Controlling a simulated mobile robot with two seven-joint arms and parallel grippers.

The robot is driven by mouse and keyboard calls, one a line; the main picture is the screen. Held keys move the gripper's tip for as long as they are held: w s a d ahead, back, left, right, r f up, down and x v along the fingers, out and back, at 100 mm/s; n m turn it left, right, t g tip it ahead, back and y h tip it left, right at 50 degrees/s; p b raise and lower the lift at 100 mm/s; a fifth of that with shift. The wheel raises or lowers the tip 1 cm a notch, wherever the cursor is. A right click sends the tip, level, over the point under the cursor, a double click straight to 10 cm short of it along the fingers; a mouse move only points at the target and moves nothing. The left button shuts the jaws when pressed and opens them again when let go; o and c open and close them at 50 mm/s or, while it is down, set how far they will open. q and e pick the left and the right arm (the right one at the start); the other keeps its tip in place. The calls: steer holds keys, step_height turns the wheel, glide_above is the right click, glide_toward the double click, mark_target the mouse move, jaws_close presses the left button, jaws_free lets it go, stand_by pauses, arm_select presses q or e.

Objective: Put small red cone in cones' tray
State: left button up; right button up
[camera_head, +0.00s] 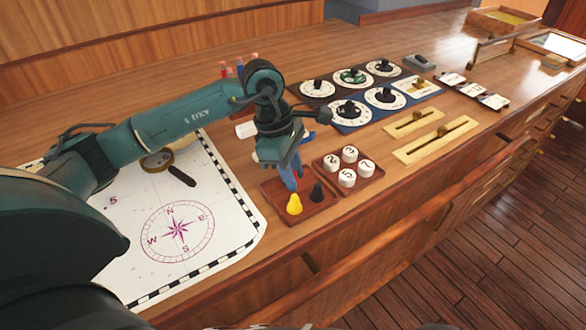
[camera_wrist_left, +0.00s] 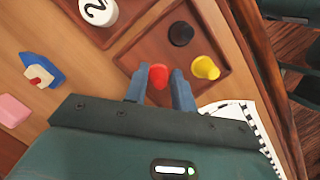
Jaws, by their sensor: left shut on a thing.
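My left gripper (camera_head: 292,186) points down over the cones' tray (camera_head: 314,213), a brown wooden tray at the middle of the desk. It is shut on the small red cone (camera_wrist_left: 158,77), which shows between its fingertips in the left wrist view. The fingers mostly hide the red cone in the head view. A yellow cone (camera_head: 294,204) and a black cone (camera_head: 317,192) stand in the tray; in the wrist view they are to the right of the red cone. I cannot tell whether the red cone touches the tray floor. My right gripper is not in view.
A tray of white numbered pieces (camera_head: 347,178) sits just right of the cones' tray. A chart (camera_head: 205,215) lies to the left, with a magnifier (camera_head: 158,160) on it. Dials (camera_head: 354,77) and brass sliders (camera_head: 436,141) are farther right. A blue toy boat (camera_wrist_left: 40,70) lies nearby.

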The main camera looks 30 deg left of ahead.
arm_select(q)
steer(key=shift+f, duration=0.2)
steer(key=o, duration=1)
steer(key=shift+r, duration=0.1)
steer(key=shift+c, duration=0.2)
steer(key=b+v, duration=0.1)
steer(key=v, duration=1.1)
steer(key=shift+r+b, duration=0.2)
steer(key=shift+b, duration=0.1)
steer(key=shift+d, duration=0.1)
